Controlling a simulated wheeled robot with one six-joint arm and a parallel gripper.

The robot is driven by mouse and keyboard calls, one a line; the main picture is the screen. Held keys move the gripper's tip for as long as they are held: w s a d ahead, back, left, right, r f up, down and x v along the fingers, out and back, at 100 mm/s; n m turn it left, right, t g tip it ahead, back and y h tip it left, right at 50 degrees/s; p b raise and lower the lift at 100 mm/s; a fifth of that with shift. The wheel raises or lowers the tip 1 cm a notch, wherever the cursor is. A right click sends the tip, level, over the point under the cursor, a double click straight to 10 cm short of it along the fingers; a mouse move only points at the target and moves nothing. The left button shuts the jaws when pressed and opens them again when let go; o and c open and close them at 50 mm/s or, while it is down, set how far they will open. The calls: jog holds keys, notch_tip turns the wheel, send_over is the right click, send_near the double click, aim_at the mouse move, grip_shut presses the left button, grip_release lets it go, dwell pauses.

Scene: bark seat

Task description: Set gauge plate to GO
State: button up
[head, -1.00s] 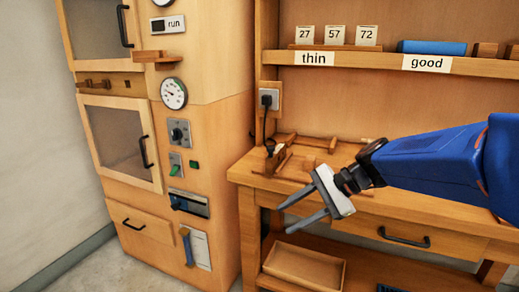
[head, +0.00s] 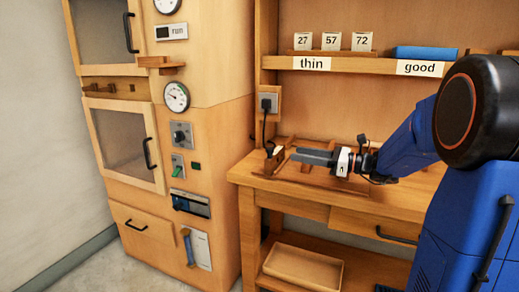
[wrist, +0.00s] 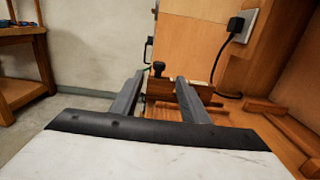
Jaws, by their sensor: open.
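No part carries a readable GO mark, so I cannot tell for certain which one is the gauge plate. A small wooden block device (head: 276,163) with a black knob (head: 269,147) stands at the left end of the workbench. My gripper (head: 297,156) is over the bench top, pointing left toward this device, its two grey fingers apart and empty. In the wrist view the device (wrist: 160,89) and its knob (wrist: 158,68) show beyond and between the fingertips (wrist: 160,76). I cannot tell whether they touch. The fingers hide part of the device.
A wooden cabinet (head: 222,130) left of the bench carries gauges, a knob switch (head: 181,134), a green switch (head: 177,166) and a blue-handled lever (head: 187,247). A black plug (head: 266,104) and cord hang behind the device. A shelf (head: 345,66) runs above; an empty tray (head: 303,268) sits below.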

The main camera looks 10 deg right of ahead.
aim_at(275, 156)
jog(key=x, duration=1.5)
jog(key=shift+w+a, duration=0.2)
jog(key=shift+a, duration=0.15)
jog(key=shift+c, duration=0.6)
